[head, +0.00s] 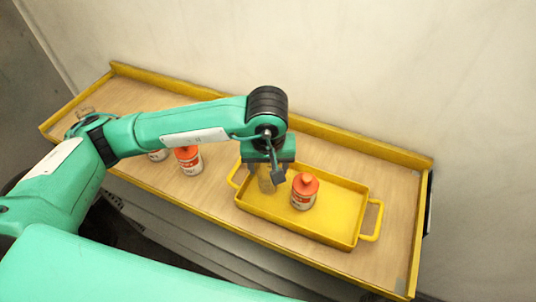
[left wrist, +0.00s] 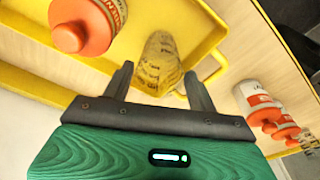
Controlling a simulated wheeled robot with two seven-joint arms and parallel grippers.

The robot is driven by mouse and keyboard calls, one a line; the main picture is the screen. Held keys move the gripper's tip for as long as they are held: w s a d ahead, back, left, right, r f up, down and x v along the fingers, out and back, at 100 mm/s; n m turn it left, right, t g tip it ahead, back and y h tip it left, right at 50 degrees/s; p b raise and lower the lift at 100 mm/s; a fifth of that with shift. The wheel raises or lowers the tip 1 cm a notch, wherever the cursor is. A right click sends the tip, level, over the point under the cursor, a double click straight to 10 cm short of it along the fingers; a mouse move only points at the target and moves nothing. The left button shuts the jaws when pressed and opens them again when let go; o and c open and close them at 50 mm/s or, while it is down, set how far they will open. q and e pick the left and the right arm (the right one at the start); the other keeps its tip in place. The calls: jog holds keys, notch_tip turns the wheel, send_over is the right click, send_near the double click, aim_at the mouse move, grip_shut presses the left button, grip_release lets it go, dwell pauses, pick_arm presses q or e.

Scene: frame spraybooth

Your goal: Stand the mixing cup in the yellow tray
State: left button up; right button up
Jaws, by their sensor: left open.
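The mixing cup (head: 266,183) is clear with printed markings. It stands, seemingly upright, inside the left end of the yellow tray (head: 340,234), and it also shows in the left wrist view (left wrist: 160,60). My left gripper (head: 267,172) is open, with its fingers pointing down at the cup, one on each side. In the left wrist view the fingers (left wrist: 158,72) are spread apart with the cup between and beyond them. Whether they touch it I cannot tell. The cup's upper part is partly hidden by the gripper in the head view. My right gripper is not in view.
An orange-capped bottle (head: 304,192) stands in the tray, right of the cup. More such bottles (head: 188,160) stand on the wooden shelf (head: 225,120) left of the tray, under my left arm. The shelf has a raised yellow edge, with a wall behind.

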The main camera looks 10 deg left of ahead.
pick_arm(q)
notch_tip(320, 180, up, 7)
jog(key=b, duration=0.2)
jog(key=shift+s, duration=0.4)
jog(key=shift+d, duration=0.1)
